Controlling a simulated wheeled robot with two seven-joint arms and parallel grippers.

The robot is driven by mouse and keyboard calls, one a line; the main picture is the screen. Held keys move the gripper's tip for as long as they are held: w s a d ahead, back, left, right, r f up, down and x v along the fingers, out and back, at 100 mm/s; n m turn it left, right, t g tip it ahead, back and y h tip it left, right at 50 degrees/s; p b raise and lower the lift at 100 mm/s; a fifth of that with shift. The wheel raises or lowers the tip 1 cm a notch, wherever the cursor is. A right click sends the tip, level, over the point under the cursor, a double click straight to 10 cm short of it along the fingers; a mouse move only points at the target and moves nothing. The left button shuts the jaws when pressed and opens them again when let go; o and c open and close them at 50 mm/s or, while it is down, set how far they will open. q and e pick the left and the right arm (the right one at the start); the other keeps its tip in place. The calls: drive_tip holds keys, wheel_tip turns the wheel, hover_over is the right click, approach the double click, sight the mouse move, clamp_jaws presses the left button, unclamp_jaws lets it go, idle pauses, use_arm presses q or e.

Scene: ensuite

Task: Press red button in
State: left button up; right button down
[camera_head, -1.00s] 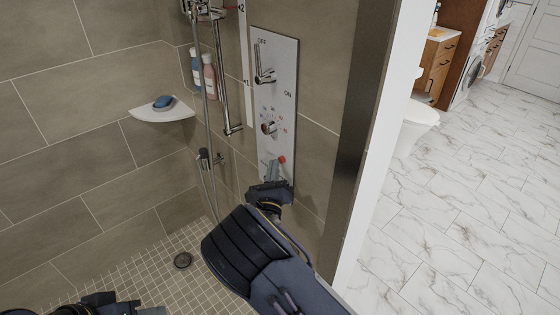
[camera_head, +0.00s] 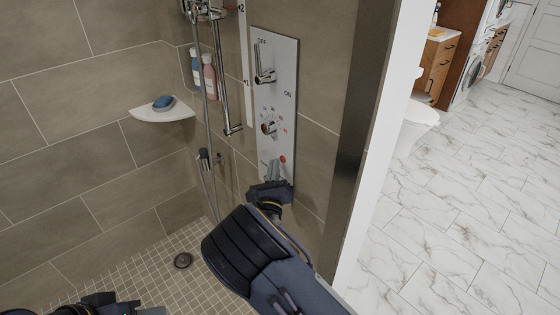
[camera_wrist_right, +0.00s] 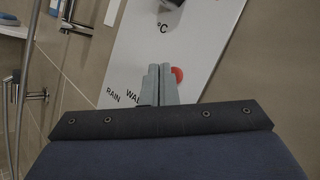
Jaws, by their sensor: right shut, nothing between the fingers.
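The red button (camera_head: 283,159) is a small round disc low on the pale shower control panel (camera_head: 283,75). It also shows in the right wrist view (camera_wrist_right: 177,75), partly covered on its left by my fingers. My right gripper (camera_head: 273,166) is shut and empty, its fingertips at the button's left side in the head view. In the right wrist view its two grey fingers (camera_wrist_right: 160,72) lie together, overlapping the button's left edge. I cannot tell whether they touch it. My left gripper (camera_head: 112,306) is at the bottom left, only partly in view.
A lever handle (camera_head: 263,66) and a knob (camera_head: 268,128) stick out of the panel above the button. A shower hose and rail (camera_head: 221,75) run left of it. A corner shelf (camera_head: 163,113) holds a blue soap. A wall edge (camera_head: 357,130) stands at right.

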drive_tip(key=shift+s+a, duration=0.35)
drive_tip(key=shift+a, duration=0.15)
drive_tip(key=shift+a, duration=0.1)
drive_tip(key=s+a, duration=0.1)
drive_tip(key=a, duration=0.1)
drive_tip(key=s+a, duration=0.2)
idle(0.3)
idle(0.4)
